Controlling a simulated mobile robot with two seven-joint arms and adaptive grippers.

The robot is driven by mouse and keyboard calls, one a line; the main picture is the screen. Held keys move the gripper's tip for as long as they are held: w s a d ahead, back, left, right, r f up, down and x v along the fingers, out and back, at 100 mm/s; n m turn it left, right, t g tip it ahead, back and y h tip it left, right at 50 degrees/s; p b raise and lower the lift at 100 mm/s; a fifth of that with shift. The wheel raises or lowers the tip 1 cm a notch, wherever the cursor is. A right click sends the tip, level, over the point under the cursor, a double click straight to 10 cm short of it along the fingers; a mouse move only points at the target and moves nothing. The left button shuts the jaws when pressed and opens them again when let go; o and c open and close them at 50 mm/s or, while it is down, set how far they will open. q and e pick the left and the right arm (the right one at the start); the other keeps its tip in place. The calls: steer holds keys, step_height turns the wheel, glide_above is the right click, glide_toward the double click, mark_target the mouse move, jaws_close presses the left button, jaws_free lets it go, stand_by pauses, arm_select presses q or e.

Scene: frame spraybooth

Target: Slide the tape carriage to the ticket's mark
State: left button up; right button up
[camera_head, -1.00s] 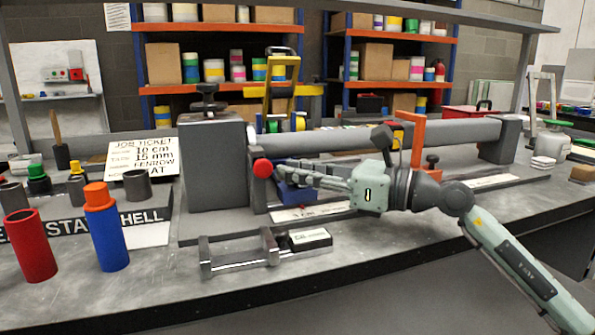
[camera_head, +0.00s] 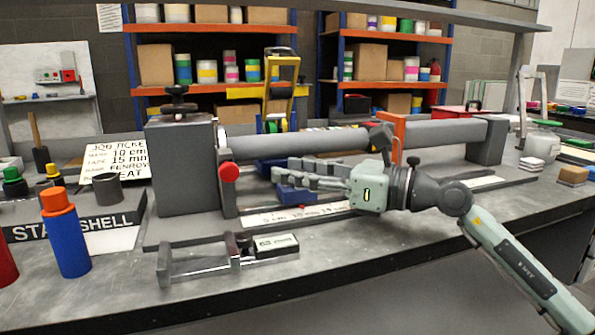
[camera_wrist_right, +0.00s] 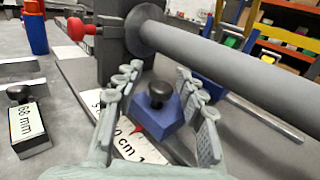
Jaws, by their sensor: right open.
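The tape carriage (camera_head: 290,194) is a blue block on the bench fixture's rail. In the right wrist view, the carriage (camera_wrist_right: 165,118) has a black knob, and a red pointer lies over the white scale (camera_wrist_right: 126,148) near partly hidden "0 cm" print. My right gripper (camera_head: 283,174) is open in the head view, its fingers over the carriage. In the right wrist view, the right gripper's fingers (camera_wrist_right: 157,82) stand apart on either side of the knob; contact cannot be told. My left gripper is not in view.
A grey tube (camera_head: 290,143) runs above and behind the carriage. A red knob (camera_head: 229,172) and grey block stand left, an orange bracket (camera_head: 391,140) right. A clamp-like gauge (camera_head: 265,250) lies in front. A blue cylinder with an orange top (camera_head: 65,235) stands at left.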

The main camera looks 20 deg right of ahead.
steer(key=shift+d, duration=0.1)
steer(key=shift+s+d, duration=0.25)
steer(key=shift+d, duration=0.05)
steer(key=v, duration=1.1)
steer(key=shift+s, duration=0.1)
